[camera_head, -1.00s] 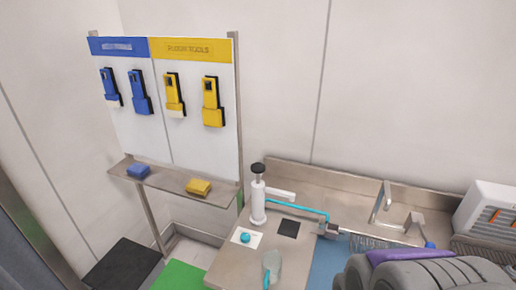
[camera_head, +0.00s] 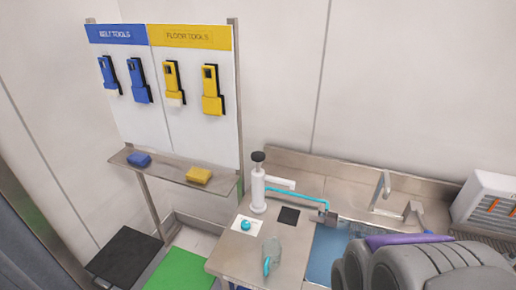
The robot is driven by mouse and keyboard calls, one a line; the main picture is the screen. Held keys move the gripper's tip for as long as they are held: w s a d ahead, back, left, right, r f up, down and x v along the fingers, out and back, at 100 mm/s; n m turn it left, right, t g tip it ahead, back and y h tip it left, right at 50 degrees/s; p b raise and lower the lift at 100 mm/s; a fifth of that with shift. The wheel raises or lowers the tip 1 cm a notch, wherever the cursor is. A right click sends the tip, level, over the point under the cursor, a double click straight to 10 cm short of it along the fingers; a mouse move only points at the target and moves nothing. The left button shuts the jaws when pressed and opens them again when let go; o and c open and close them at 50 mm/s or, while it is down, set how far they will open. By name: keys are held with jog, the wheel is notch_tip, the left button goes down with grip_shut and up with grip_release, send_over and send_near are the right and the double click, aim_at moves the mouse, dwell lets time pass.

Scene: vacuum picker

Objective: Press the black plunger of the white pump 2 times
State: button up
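The white pump (camera_head: 258,190) stands upright on the steel counter, left of the sink. Its black plunger (camera_head: 258,156) sits on top and appears raised. A white spout and a blue tube (camera_head: 300,193) run from the pump to the right, to a small metal block (camera_head: 327,213). Part of my arm, grey and rounded, fills the lower right corner, well right of the pump. My gripper's fingertips do not show, so its opening is hidden.
A clear cup (camera_head: 272,251) and a white card with a blue disc (camera_head: 246,225) are near the pump. A black square (camera_head: 289,216) lies on the counter. A sink tap (camera_head: 381,188) and a white box (camera_head: 490,203) stand right. A tool board (camera_head: 200,130) stands left.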

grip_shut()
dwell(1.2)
